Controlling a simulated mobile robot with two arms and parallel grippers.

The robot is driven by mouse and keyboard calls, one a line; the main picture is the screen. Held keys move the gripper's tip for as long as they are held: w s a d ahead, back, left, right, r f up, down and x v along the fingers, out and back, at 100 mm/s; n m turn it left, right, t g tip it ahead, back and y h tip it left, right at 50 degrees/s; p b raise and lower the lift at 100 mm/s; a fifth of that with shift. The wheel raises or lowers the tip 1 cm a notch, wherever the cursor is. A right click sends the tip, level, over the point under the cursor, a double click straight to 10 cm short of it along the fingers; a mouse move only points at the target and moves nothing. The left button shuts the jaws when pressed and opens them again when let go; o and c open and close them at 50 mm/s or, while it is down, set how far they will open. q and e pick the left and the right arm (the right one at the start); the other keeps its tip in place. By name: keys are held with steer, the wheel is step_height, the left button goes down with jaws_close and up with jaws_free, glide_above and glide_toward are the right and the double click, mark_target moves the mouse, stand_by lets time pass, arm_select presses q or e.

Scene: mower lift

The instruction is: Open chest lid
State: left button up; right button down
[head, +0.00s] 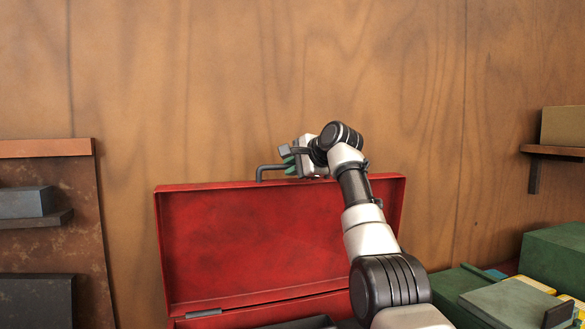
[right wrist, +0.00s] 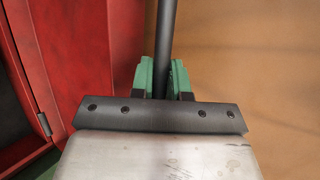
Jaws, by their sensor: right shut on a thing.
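The red chest lid (head: 260,240) stands raised and nearly upright behind the chest (head: 260,314) in the head view. A dark bar handle (head: 264,171) sits on the lid's top edge. My right gripper (head: 292,160) is at that edge, shut on the handle. In the right wrist view, the green fingers of the right gripper (right wrist: 168,78) sit on both sides of the dark handle bar (right wrist: 167,35). The red lid (right wrist: 85,60) is to the left there. My arm hides part of the lid and chest. My left gripper is not in view.
A wooden wall (head: 200,80) rises behind the lid. Green boxes (head: 555,255) stand at the right, below a wall shelf (head: 555,151) holding a box. A rusty shelf unit (head: 80,245) with dark boxes is at the left.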

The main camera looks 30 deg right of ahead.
steer(key=c, duration=1.1)
jaws_free()
steer(key=shift+f, duration=0.2)
steer(key=shift+s, duration=0.15)
steer(key=shift+s+b, duration=0.2)
steer(key=shift+b, duration=0.2)
steer(key=b+v, duration=0.5)
steer(key=v, duration=0.5)
steer(key=shift+r, duration=0.45)
